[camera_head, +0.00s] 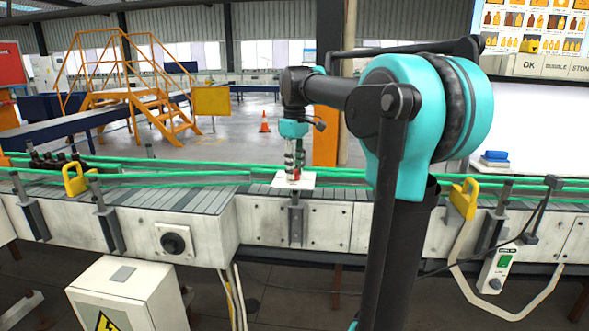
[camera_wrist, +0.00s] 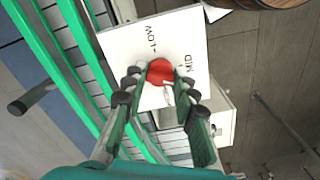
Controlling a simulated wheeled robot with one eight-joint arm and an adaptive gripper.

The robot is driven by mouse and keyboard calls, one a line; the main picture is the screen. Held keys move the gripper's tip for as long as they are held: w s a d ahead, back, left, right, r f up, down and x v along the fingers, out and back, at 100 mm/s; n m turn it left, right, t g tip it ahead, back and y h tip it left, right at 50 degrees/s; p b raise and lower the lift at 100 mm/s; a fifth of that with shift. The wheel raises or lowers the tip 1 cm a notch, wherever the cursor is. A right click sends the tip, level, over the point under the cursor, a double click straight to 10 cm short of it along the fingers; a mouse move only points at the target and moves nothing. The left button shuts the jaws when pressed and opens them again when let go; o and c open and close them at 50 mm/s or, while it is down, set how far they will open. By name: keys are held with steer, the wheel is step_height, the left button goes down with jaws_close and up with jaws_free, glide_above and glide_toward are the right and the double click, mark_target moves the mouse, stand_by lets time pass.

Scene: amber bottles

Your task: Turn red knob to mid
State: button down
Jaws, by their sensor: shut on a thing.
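The red knob (camera_wrist: 160,71) sits on a white panel (camera_wrist: 148,42) marked LOW and MID, at the centre of the wrist view. My gripper (camera_wrist: 159,87) is shut on the knob, with one finger on each side of it. MID is printed to the right of the knob and LOW above it. A pale pointer mark shows below the knob, partly between the fingers. In the head view my gripper (camera_head: 295,172) reaches down to the small white panel (camera_head: 308,180) at the conveyor's edge, and the knob is mostly hidden there.
The grey conveyor (camera_head: 200,198) with green rails runs across the front. Yellow handles (camera_head: 74,180) stand on its edge at left and right. A white box (camera_head: 125,290) stands in front at the lower left. Dark bottles (camera_head: 50,162) are on the belt at the left.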

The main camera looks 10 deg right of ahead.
steer(key=n, duration=0.4)
steer(key=shift+n, duration=0.4)
stand_by(0.4)
steer(key=c, duration=1.2)
jaws_free()
step_height(320, 180, up, 12)
